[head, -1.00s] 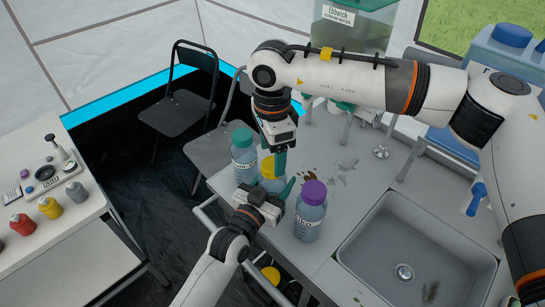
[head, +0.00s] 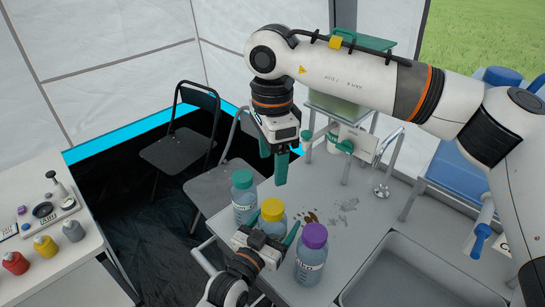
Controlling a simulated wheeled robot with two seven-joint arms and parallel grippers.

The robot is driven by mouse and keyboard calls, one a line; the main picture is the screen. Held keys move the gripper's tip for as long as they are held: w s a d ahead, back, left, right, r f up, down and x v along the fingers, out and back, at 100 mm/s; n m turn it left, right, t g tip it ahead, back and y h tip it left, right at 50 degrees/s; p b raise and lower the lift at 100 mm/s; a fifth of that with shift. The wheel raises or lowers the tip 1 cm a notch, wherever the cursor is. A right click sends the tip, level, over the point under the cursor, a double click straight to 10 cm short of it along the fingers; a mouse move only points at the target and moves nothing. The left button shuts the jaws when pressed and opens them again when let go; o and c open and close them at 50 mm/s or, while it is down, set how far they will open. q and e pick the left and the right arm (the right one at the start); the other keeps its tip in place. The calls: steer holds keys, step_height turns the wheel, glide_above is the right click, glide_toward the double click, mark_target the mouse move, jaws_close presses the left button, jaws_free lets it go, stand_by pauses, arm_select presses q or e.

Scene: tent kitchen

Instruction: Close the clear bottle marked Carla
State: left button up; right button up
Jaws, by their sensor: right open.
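Three clear bottles stand on the grey counter: one with a teal cap (head: 242,180), one with a yellow cap (head: 272,210) and one with a purple cap (head: 314,236). I cannot read the name Carla on any of them. The yellow-capped bottle (head: 273,228) is upright in the middle, and its label is hidden behind my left gripper (head: 268,233). That gripper's fingers lie on both sides of this bottle and appear shut on it. The yellow cap sits on the bottle's neck. My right gripper (head: 274,166) is open and empty, above the yellow cap and apart from it.
A sink (head: 400,270) is at the right front, with a tap (head: 385,170) behind it. A green-lidded water container (head: 350,105) stands at the back. Folding chairs (head: 185,135) are at the left. A side table (head: 75,270) holds several small bottles.

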arm_select(q)
steer(key=shift+s, duration=0.1)
steer(key=b+v, duration=0.1)
steer(key=v, duration=1.1)
stand_by(0.4)
